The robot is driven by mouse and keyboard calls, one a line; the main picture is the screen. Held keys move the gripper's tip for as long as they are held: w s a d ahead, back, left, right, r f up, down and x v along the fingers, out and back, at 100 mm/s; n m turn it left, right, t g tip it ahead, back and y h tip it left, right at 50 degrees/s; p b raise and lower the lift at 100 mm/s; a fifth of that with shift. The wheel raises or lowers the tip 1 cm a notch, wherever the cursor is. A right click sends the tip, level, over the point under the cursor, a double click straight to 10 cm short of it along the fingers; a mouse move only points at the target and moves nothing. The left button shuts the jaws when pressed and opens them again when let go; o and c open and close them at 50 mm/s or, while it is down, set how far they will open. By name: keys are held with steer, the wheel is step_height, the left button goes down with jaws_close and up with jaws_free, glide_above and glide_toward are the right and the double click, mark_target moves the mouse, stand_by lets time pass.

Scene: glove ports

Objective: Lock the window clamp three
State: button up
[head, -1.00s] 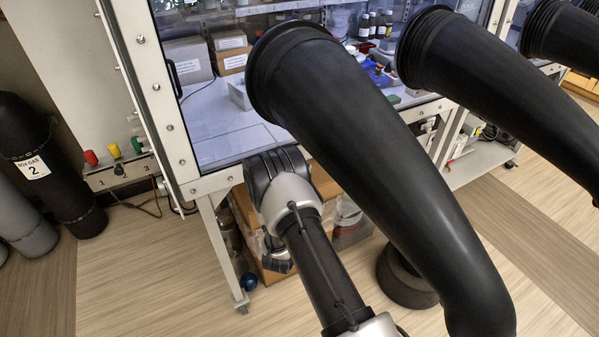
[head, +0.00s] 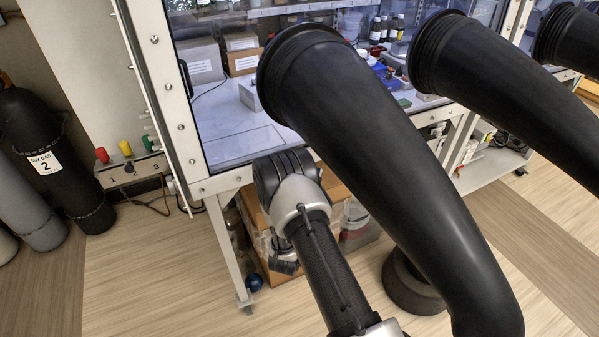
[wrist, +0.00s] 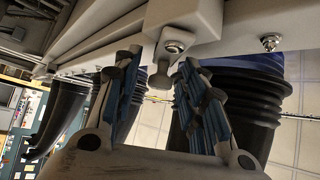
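In the wrist view a small grey clamp lever or knob (wrist: 160,80) hangs under a white block (wrist: 182,20) with a round bolt on its face. No number is legible on it, so I cannot tell whether it is clamp three. My gripper (wrist: 158,64) is open, its blue-padded fingers on either side of the lever, with a visible gap; contact is not clear. In the head view my gripper (head: 284,262) is low below the glovebox window (head: 225,125), partly hidden by my arm. The clamp is not visible in that view.
A large black glove sleeve (head: 385,165) hangs close to the right of my arm, with another sleeve (head: 490,85) farther right. Gas cylinders (head: 55,165) stand at left. A frame leg (head: 228,250) and boxes (head: 335,185) are near my gripper. Floor at lower left is clear.

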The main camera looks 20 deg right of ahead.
steer(key=m+g, duration=0.2)
steer(key=m, duration=0.1)
steer(key=shift+d+f, duration=0.15)
steer(key=shift+f, duration=0.15)
steer(key=s+a+f+m+g+y+p, duration=0.15)
steer(key=s+a+m+g+p, duration=0.25)
steer(key=s+a, duration=0.85)
steer(key=w+a+r+n+y+p, duration=0.2)
steer(key=w+a+r+n+y, duration=0.35)
steer(key=w+r+y, duration=0.3)
steer(key=s+a+r+n+g+y+p, duration=0.1)
steer(key=s+a+r+n+y, duration=0.2)
steer(key=r, duration=0.3)
steer(key=s+a+r+n+g+y+p, duration=0.1)
steer(key=s+a+r+n+y, duration=0.1)
steer(key=r+n, duration=0.4)
steer(key=shift+s+a+r+y, duration=0.4)
steer(key=shift+s+a+r, duration=0.1)
steer(key=shift+s+r, duration=0.15)
